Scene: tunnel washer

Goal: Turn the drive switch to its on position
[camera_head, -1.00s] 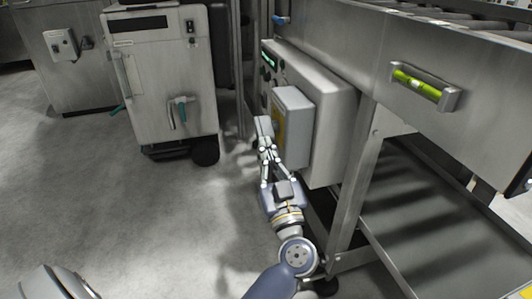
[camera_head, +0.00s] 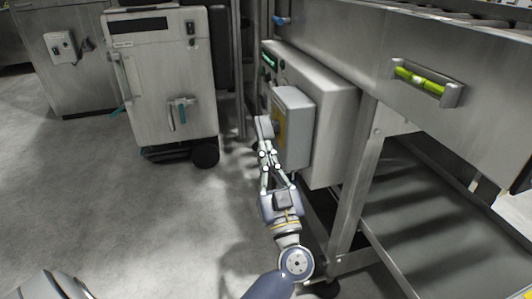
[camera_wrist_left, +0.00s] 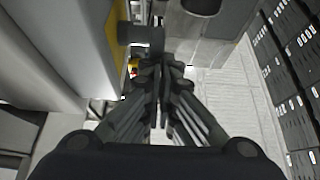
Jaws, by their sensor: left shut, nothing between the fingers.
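A grey switch box (camera_head: 298,128) with a yellow plate (camera_head: 280,122) on its left face sits on the larger light cabinet at the machine's side. In the left wrist view a dark knob, seemingly the drive switch (camera_wrist_left: 140,35), sticks out sideways from the yellow plate (camera_wrist_left: 116,38). My left gripper (camera_head: 264,128) is at that face, its fingers together and empty. In the left wrist view its fingertips (camera_wrist_left: 163,72) are close to the knob; I cannot tell whether they touch it. The switch's markings and its present position are not readable. My right gripper is not in view.
A light cabinet (camera_head: 335,120) holds the switch box, under the steel machine frame (camera_head: 440,135). A spirit-level-like green tube (camera_head: 420,82) is on the frame's side. A wheeled steel unit (camera_head: 165,75) stands at left. The grey floor (camera_head: 120,220) in front is clear.

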